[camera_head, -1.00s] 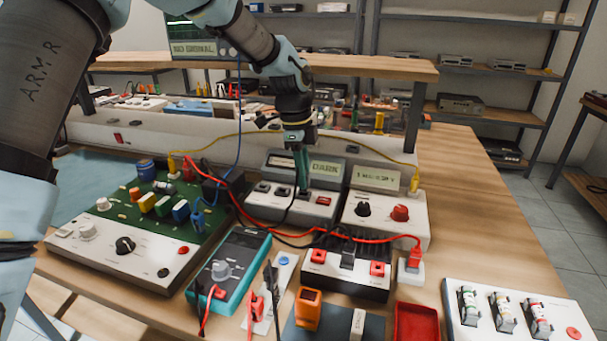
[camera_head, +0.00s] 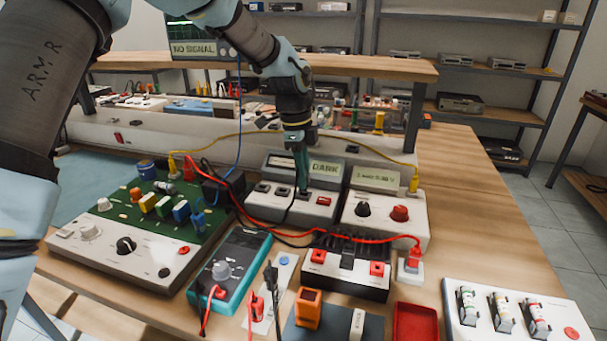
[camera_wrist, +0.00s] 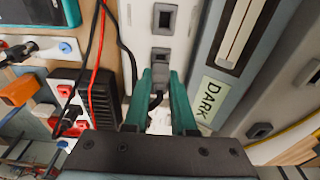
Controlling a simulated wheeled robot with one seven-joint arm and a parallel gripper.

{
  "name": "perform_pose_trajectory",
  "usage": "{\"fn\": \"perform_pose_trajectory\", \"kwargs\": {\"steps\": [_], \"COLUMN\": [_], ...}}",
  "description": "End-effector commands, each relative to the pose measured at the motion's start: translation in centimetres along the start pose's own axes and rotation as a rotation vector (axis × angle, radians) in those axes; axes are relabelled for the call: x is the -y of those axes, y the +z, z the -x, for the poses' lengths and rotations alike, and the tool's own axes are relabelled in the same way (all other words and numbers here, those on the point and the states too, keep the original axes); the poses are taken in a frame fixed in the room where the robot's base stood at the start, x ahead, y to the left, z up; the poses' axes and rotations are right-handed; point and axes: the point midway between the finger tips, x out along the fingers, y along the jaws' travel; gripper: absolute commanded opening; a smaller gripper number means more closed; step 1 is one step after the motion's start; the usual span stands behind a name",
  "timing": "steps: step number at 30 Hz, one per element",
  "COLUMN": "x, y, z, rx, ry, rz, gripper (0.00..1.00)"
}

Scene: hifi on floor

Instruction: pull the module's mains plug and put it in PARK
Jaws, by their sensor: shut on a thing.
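My gripper (camera_head: 303,187) points down at the grey-white socket strip (camera_head: 275,205) in front of the unit whose display reads DARK (camera_head: 323,168). Its green fingers are shut on the mains plug, which they mostly hide. The plug's black cord (camera_head: 291,207) runs down toward the front. In the wrist view my gripper (camera_wrist: 164,80) closes over the strip, and the black cord (camera_wrist: 156,98) shows beside one finger. Dark socket openings (camera_head: 262,188) lie to the left of my gripper, and a red switch (camera_head: 323,201) to the right. Whether the plug is seated or lifted, I cannot tell. No PARK label is readable.
A red lead (camera_head: 340,235) and black cords cross in front. A green circuit board (camera_head: 150,205) and teal multimeter (camera_head: 230,270) lie left. Bare wood (camera_head: 470,215) is free at right.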

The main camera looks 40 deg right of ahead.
Motion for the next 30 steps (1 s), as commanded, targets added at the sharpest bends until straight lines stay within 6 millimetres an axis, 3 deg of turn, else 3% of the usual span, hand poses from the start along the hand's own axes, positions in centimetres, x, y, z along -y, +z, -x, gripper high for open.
{"fn": "perform_pose_trajectory", "kwargs": {"steps": [30], "x": [0.00], "y": [0.11], "z": [-0.93], "rx": [0.000], "ry": [0.000], "rz": [0.000], "gripper": [0.00]}}
